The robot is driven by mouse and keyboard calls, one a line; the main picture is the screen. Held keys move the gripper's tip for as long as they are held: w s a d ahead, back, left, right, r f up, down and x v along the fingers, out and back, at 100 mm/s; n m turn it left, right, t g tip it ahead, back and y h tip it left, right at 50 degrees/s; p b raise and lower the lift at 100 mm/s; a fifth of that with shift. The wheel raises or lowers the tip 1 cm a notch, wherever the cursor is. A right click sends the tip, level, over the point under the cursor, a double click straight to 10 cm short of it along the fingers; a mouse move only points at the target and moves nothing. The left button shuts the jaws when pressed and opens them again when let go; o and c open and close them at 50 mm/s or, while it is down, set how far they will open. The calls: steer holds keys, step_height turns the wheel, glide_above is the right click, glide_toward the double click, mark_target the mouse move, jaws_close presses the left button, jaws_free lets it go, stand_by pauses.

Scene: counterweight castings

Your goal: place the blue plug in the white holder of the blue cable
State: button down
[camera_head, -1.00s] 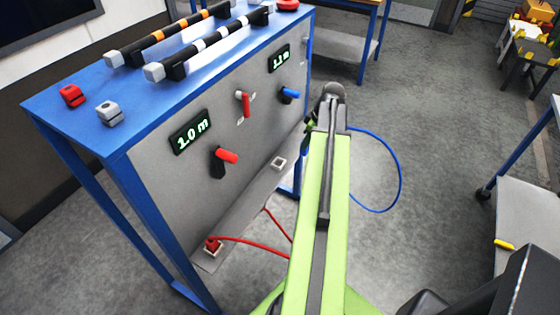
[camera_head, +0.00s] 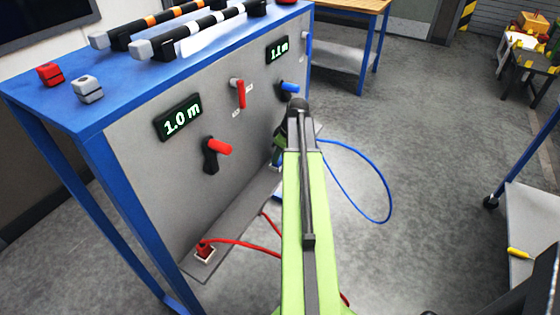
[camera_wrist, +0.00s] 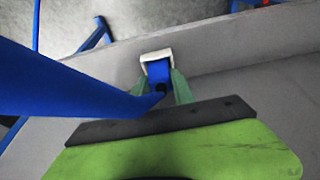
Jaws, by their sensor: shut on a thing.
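In the wrist view the blue plug (camera_wrist: 158,71) sits between the fingers of my gripper (camera_wrist: 163,86), which is shut on it. The white holder (camera_wrist: 157,54) is right at the plug's far end, and its rim shows around that end. I cannot tell how deep the plug sits. The thick blue cable (camera_wrist: 70,84) runs from the plug to the left of the wrist view. In the head view the cable (camera_head: 372,170) loops out to the right of my arm. My arm largely hides the plug and holder there.
The grey panel of the blue-framed bench (camera_head: 150,185) stands left of my arm, with red levers (camera_head: 218,148) and a blue lever (camera_head: 289,88). A red plug (camera_head: 204,246) with a red cable sits in another white holder on the low ledge.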

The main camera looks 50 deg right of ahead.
steer(key=c, duration=1.5)
jaws_free()
steer(key=shift+f, duration=0.15)
steer(key=o, duration=0.4)
steer(key=shift+o, duration=0.2)
steer(key=a+p+v, duration=0.1)
steer(key=p+v, duration=1.1)
steer(key=shift+d, duration=0.55)
steer(key=shift+s, duration=0.1)
